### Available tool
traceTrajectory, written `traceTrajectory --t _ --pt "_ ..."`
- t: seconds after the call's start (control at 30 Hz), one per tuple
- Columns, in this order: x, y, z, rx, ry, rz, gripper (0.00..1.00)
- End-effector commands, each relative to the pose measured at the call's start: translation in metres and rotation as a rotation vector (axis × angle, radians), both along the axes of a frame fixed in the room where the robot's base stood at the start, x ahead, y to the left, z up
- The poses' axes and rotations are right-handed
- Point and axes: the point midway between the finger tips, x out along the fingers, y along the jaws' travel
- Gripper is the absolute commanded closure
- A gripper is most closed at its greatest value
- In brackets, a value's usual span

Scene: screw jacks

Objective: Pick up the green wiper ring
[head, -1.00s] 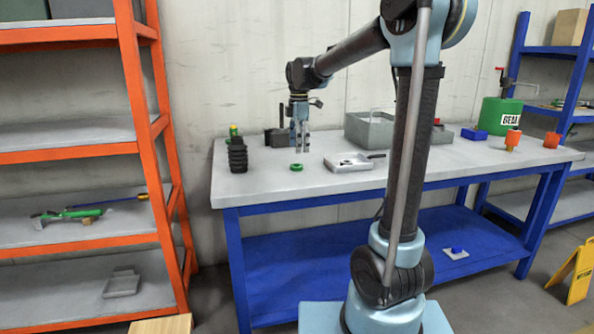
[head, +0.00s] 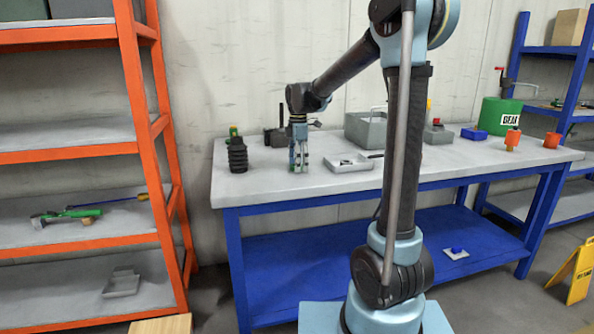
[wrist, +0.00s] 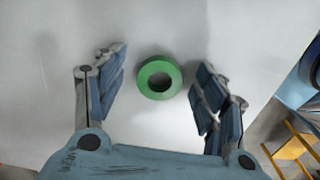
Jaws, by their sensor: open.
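The green wiper ring (wrist: 146,82) lies flat on the pale tabletop in the wrist view, with its dark hole facing up. My gripper (wrist: 158,88) is open, with one finger on each side of the ring and a gap on both sides. In the head view my gripper (head: 299,168) points straight down at the tabletop, its fingertips low over the bench. There the ring is mostly hidden behind the fingers; only a little green shows between them.
The blue-framed bench (head: 330,189) carries a black bellows (head: 237,155) to the left of my gripper and a pale tray (head: 350,166) close on its right. A grey bin (head: 366,132) stands behind. An orange shelf (head: 150,130) stands left. The bench front is clear.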

Motion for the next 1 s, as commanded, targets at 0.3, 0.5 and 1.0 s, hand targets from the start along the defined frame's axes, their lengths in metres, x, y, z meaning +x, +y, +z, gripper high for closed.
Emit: traceTrajectory --t 0.3,0.5,1.0 --pt "0.000 0.000 0.000 0.000 0.000 0.000 0.75" --pt "0.000 0.000 0.000 0.000 0.000 0.000 0.75" --pt "0.000 0.000 0.059 0.000 0.000 0.000 0.75"
